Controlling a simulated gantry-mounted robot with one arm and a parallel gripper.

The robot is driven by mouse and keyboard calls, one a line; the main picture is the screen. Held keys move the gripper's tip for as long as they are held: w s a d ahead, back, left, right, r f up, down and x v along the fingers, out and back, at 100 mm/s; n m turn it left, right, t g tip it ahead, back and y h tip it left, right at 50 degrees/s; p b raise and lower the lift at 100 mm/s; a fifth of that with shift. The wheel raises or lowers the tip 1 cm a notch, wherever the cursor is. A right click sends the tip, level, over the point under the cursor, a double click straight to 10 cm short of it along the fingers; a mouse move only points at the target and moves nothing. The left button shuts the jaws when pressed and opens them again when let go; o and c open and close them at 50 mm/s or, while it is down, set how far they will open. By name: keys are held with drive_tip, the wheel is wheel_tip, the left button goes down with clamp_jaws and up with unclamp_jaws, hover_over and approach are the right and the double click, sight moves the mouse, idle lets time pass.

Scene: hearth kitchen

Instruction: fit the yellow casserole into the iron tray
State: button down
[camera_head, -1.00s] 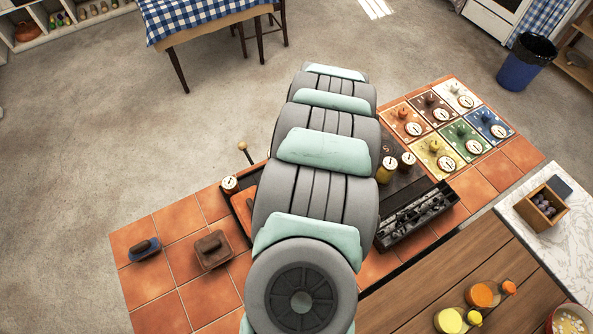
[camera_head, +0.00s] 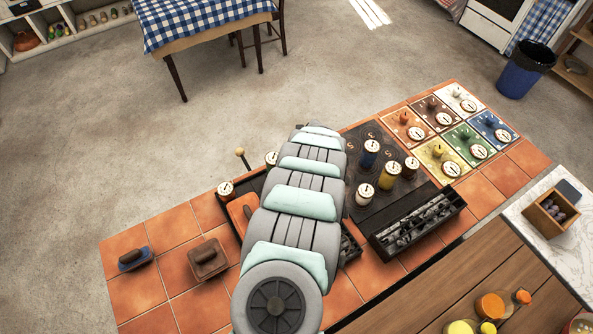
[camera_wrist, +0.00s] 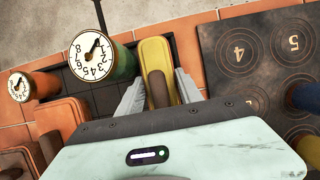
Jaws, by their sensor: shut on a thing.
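The yellow casserole (camera_wrist: 155,52) shows in the wrist view, long and narrow, with a brown handle on top. My gripper (camera_wrist: 160,82) is shut on it, a pale finger on each side of the handle. The iron tray (camera_wrist: 85,87), dark with a gridded floor, lies beneath and to the left of the casserole. I cannot tell whether the casserole touches it. In the head view my arm hides the casserole, the gripper and much of the tray; an orange block-shaped dish (camera_head: 240,212) shows at the tray's left end.
A green dial-topped canister (camera_wrist: 98,58) stands close left of the casserole, and an orange dial-topped one (camera_wrist: 32,87) stands further left. The dark hob (camera_wrist: 258,55) lies to the right, holding several canisters. A long dark rack (camera_head: 418,222), a brown lidded block (camera_head: 208,258) and a blue one (camera_head: 136,258) are nearby.

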drive_tip(key=shift+f, duration=0.7)
drive_tip(key=shift+f, duration=0.25)
drive_tip(key=c, duration=1.1)
unclamp_jaws()
drive_tip(key=shift+r, duration=0.1)
drive_tip(key=shift+o, duration=0.2)
